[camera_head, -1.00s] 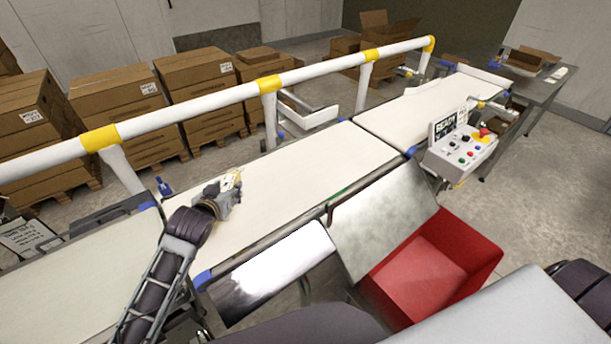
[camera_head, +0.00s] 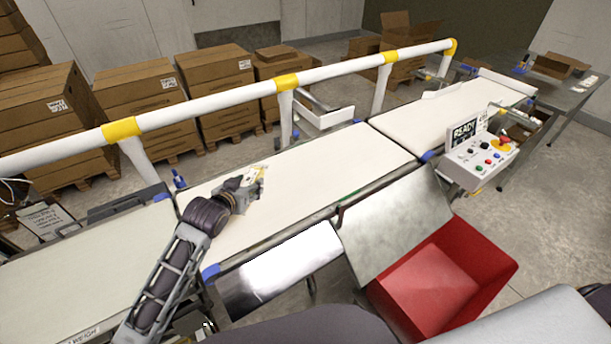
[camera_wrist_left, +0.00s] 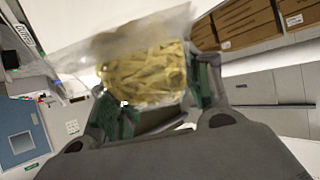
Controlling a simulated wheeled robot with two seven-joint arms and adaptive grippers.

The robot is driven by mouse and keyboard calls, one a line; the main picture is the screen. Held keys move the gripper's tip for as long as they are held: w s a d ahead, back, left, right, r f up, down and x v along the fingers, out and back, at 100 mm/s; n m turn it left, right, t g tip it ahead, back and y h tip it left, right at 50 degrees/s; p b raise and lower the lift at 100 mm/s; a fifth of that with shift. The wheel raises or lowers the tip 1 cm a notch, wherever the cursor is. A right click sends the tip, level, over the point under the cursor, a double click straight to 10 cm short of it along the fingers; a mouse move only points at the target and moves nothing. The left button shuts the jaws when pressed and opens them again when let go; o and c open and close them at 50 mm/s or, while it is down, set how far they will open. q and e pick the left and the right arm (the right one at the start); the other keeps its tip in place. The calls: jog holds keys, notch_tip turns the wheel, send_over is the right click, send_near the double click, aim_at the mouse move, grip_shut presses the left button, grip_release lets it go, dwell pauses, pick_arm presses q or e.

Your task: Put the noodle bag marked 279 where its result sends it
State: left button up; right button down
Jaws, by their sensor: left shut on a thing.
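The noodle bag (camera_head: 257,176) is a small clear pack with yellow noodles and a pale label, above the white belt (camera_head: 310,170) in the head view. My left gripper (camera_head: 247,188) is shut on it. In the left wrist view the bag (camera_wrist_left: 145,68) sits between the two green-padded fingers, its clear film spreading beyond them. The number on the bag cannot be read. The control box (camera_head: 478,155) has a screen reading READY. My right gripper is not in view.
A red bin (camera_head: 490,277) stands front right, beside a sloping metal plate (camera_head: 395,225). A shiny chute (camera_head: 280,270) lies left of it. A white rail with yellow bands (camera_head: 220,101) runs behind the belt. A further belt section (camera_head: 450,110) continues right. Several cartons (camera_head: 140,95) stand behind.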

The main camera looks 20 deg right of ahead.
pick_arm(q)
send_over(255, 214)
jog(key=shift+f, duration=3.1)
jog(key=shift+f, duration=1.85)
jog(key=shift+f, duration=0.1)
jog(key=o, duration=1)
jog(key=shift+f, duration=0.1)
jog(key=shift+o, duration=0.2)
jog(key=shift+r, duration=0.2)
jog(key=shift+v, duration=6)
